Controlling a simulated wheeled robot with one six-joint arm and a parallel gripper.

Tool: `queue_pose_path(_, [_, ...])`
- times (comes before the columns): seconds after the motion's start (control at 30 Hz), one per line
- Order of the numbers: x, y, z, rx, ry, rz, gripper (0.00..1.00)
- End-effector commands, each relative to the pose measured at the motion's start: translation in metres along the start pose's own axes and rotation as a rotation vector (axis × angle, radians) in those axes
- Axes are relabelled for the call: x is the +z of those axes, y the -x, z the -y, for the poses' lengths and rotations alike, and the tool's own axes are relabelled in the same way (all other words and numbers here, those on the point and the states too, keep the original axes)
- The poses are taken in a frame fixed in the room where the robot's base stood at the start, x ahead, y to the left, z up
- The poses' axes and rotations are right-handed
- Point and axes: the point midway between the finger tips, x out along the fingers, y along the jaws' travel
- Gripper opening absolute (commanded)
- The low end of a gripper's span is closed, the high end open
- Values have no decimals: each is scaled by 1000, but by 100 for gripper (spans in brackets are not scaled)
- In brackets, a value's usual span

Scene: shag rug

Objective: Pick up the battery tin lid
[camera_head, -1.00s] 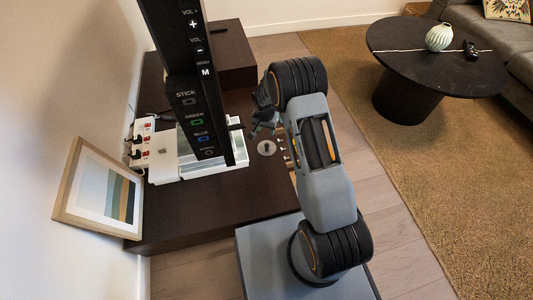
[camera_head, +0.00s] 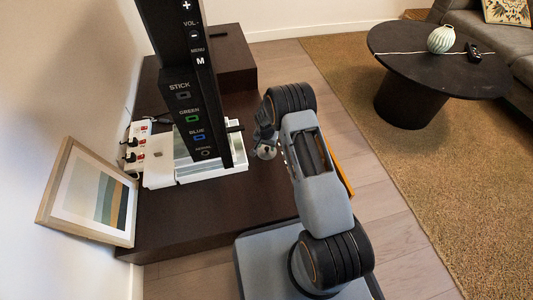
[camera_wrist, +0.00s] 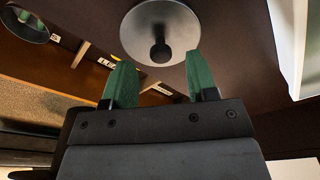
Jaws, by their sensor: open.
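The battery tin lid is a round grey metal disc (camera_wrist: 178,22) with a dark knob in its middle. It lies on the dark brown bench top, ahead of my fingertips in the wrist view. In the head view the lid (camera_head: 267,153) shows just below my gripper (camera_head: 262,138), partly covered by it. In the wrist view my gripper (camera_wrist: 158,82) is open and empty, its two green fingers apart. The knob lies between the fingers' lines, just beyond the tips. I cannot tell the height gap.
A white tray (camera_head: 232,168) stands on the dark bench (camera_head: 205,212) left of the lid. A power strip (camera_head: 133,148) and a leaning framed picture (camera_head: 92,196) are farther left. A dark round container (camera_wrist: 25,22) shows at the wrist view's upper left. The bench front is clear.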

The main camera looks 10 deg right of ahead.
Motion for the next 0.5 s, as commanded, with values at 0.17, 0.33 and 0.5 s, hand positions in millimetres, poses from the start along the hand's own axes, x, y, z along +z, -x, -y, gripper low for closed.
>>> queue_pose_path(0.17, [0, -29, 0, 1, 0, 0, 53])
queue_pose_path(0.33, [-1, -32, 1, 0, 0, -1, 53])
queue_pose_path(0.5, [-1, -31, 1, 0, 0, -1, 48])
